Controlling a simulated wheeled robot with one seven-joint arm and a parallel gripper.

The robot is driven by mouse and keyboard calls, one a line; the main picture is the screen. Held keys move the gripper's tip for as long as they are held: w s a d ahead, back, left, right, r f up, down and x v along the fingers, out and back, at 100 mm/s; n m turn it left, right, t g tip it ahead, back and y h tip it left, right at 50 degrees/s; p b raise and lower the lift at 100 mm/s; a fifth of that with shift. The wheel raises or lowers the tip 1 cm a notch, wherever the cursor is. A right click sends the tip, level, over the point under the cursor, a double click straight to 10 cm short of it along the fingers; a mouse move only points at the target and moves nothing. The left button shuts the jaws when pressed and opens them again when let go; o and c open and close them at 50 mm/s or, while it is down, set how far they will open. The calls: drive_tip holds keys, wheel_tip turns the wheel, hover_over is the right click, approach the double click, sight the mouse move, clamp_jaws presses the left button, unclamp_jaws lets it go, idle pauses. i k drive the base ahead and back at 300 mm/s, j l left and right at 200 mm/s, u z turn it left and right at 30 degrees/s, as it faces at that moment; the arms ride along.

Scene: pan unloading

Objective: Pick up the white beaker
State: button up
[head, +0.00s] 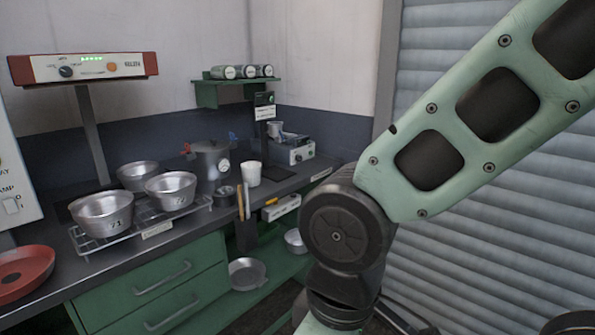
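My arm crosses the right half of the head view and runs down past the bottom edge. My gripper is out of the picture, so its fingers are hidden.
Several metal pans stand at the counter's left, some on a wire rack (100,243). A small dark cup (224,195) and a tool holder (246,232) are near the beaker. A green shelf (232,82) hangs above. A red pan (22,272) is at far left.

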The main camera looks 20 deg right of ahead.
sight(251, 170)
drive_tip(key=i+j+z, duration=0.15)
drive_tip(key=i+j, duration=0.15)
drive_tip(key=i+j+z, duration=0.15)
drive_tip(key=i+j, duration=0.15)
drive_tip(key=i+j+z, duration=0.15)
drive_tip(key=i+j, duration=0.15)
drive_tip(key=i+j+z, duration=0.2)
drive_tip(key=j, duration=0.2)
drive_tip(key=i+j+z, duration=0.15)
drive_tip(key=i+j, duration=0.15)
drive_tip(key=j, duration=0.15)
drive_tip(key=i+j+z, duration=0.15)
drive_tip(key=j, duration=0.3)
drive_tip(key=i+l, duration=0.05)
